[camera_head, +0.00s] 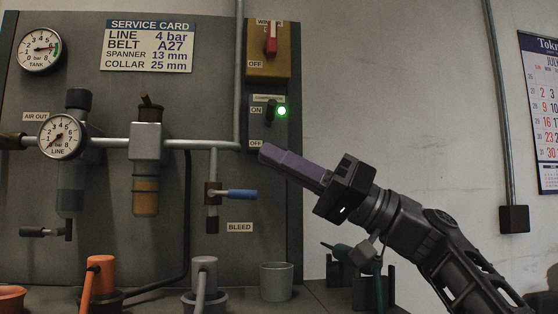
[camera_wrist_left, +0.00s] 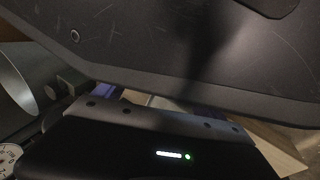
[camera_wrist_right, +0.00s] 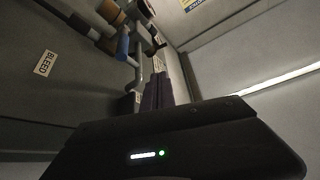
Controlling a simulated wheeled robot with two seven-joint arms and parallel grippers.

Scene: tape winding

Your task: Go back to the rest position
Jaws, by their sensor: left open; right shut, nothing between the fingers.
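My right gripper (camera_head: 266,153) is shut and empty. Its purple fingers are together and point up and left, in front of the panel's right part, just below the black switch (camera_head: 271,110). In the right wrist view the same fingers (camera_wrist_right: 158,91) show past the gripper body. My left gripper (camera_wrist_left: 152,98) is outside the head view. In the left wrist view its purple fingers show only in part, apart from each other, with a large dark surface close over them that hides most of the view.
The grey panel (camera_head: 110,215) carries gauges, pipes and a blue-handled bleed valve (camera_head: 242,194). A green lamp (camera_head: 282,111) is lit beside the black switch. Below stand a grey cup (camera_head: 277,282) and tools in holders.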

